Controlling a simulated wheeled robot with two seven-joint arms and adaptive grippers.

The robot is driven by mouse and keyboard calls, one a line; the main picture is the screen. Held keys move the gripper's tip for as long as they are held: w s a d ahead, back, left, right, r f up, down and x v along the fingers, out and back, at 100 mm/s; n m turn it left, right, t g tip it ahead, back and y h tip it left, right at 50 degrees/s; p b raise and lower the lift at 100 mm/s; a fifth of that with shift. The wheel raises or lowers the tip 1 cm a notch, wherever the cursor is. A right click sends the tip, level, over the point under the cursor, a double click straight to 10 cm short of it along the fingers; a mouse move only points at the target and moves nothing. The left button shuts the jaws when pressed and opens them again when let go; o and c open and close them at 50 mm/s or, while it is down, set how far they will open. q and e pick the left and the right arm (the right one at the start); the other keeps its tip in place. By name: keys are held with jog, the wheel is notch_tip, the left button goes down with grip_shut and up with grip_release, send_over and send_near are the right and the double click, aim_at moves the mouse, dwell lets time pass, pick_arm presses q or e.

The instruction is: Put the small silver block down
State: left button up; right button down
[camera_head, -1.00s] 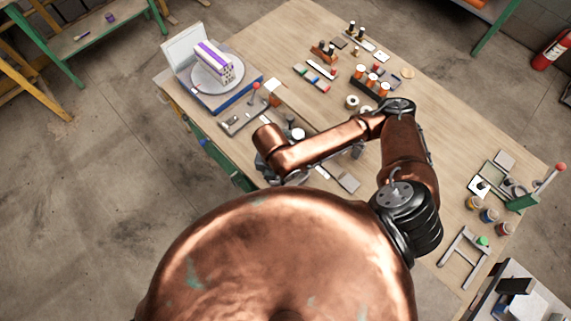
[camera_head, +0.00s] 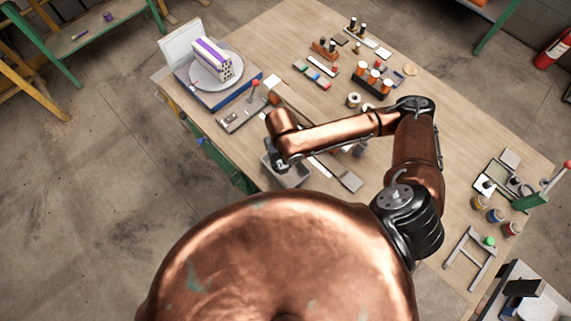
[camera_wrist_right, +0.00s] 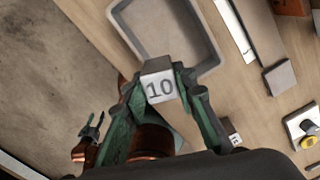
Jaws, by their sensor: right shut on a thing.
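The small silver block (camera_wrist_right: 160,86), marked "10", is between the fingertips of my right gripper (camera_wrist_right: 160,82) in the right wrist view. The gripper is shut on it. A grey tray (camera_wrist_right: 206,60) with a low rim lies beyond the block, and the block overlaps its near edge in the picture. I cannot tell how high the block is. In the head view my right gripper (camera_head: 281,162) is over the tray (camera_head: 298,181), and the block is hidden by the arm. My left gripper (camera_wrist_right: 92,130) shows small at the lower left of the right wrist view, its fingers apart.
A flat grey bar (camera_wrist_right: 277,78) lies right of the tray. A turntable (camera_head: 213,72) with a purple-striped brick stands at the table's left end. A red-knobbed lever (camera_head: 255,84) stands near it. Several small jars (camera_head: 372,76) stand farther back. The table edge is close to the tray.

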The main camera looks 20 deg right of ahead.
jog(key=f, duration=0.1)
jog(key=w+d+f, duration=0.1)
jog(key=f, duration=0.1)
jog(key=w+d+f, duration=0.1)
jog(key=shift+w+d+f, duration=0.1)
jog(key=shift+w+f, duration=0.15)
jog(key=f, duration=0.3)
jog(key=shift+w+d+f, duration=0.2)
jog(key=shift+f, duration=0.15)
jog(key=c, duration=1.6)
grip_release()
jog(key=shift+f, duration=0.1)
jog(key=shift+r, duration=6.15)
